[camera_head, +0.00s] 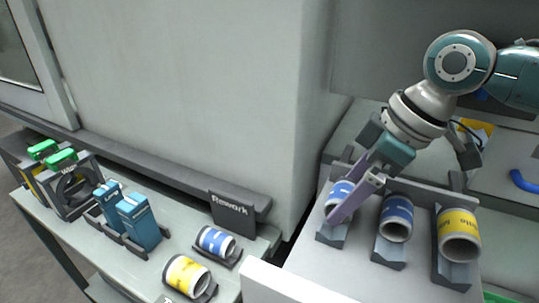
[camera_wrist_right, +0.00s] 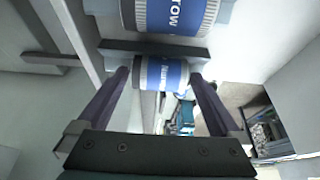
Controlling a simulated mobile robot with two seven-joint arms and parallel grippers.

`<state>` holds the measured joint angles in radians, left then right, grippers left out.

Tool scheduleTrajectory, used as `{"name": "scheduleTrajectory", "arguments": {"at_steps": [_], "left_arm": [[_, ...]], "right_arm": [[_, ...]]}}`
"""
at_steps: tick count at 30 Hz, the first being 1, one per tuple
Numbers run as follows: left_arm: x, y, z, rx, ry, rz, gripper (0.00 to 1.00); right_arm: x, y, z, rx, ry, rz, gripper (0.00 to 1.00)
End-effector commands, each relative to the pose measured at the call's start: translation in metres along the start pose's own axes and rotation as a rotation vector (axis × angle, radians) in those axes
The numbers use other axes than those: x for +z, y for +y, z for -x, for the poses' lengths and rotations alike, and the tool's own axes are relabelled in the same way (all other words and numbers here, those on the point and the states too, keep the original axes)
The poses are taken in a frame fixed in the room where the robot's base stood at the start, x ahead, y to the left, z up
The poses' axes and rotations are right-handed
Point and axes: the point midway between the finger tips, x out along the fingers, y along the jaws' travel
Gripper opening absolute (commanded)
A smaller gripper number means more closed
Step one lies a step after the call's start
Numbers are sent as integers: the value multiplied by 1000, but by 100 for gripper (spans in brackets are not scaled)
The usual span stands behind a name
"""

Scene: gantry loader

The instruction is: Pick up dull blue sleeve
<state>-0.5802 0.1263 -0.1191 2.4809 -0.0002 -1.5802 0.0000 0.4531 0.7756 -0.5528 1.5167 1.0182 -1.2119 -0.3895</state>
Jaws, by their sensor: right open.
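A blue sleeve with white bands (camera_head: 340,194) lies in the leftmost grey cradle on the right bench, partly hidden by my right gripper (camera_head: 338,202). A second blue sleeve (camera_head: 397,217) lies in the middle cradle, and a third blue sleeve (camera_head: 215,241) lies on the left bench. I cannot tell by shade which one is the dull blue. My right gripper is open, its fingers reaching down around the leftmost sleeve. In the right wrist view that sleeve (camera_wrist_right: 162,73) shows between the two fingertips, with small gaps. My left gripper is not in view.
A yellow sleeve (camera_head: 458,236) lies in the right cradle. The left bench holds another yellow sleeve (camera_head: 187,275), teal boxes (camera_head: 139,219), green-topped dark parts (camera_head: 70,182) and a "Rework" sign (camera_head: 233,207). A grey wall corner stands between the benches.

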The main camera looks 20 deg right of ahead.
Motion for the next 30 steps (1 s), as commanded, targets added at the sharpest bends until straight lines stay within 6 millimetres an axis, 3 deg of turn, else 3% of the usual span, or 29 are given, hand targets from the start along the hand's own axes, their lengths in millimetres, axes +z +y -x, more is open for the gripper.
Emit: {"name": "scheduleTrajectory", "arguments": {"at_steps": [9, 30], "left_arm": [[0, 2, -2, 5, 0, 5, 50], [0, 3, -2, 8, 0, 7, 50]], "right_arm": [[0, 0, -8, 1, -1, 1, 100], [0, 0, -8, 1, -1, 0, 21]]}}
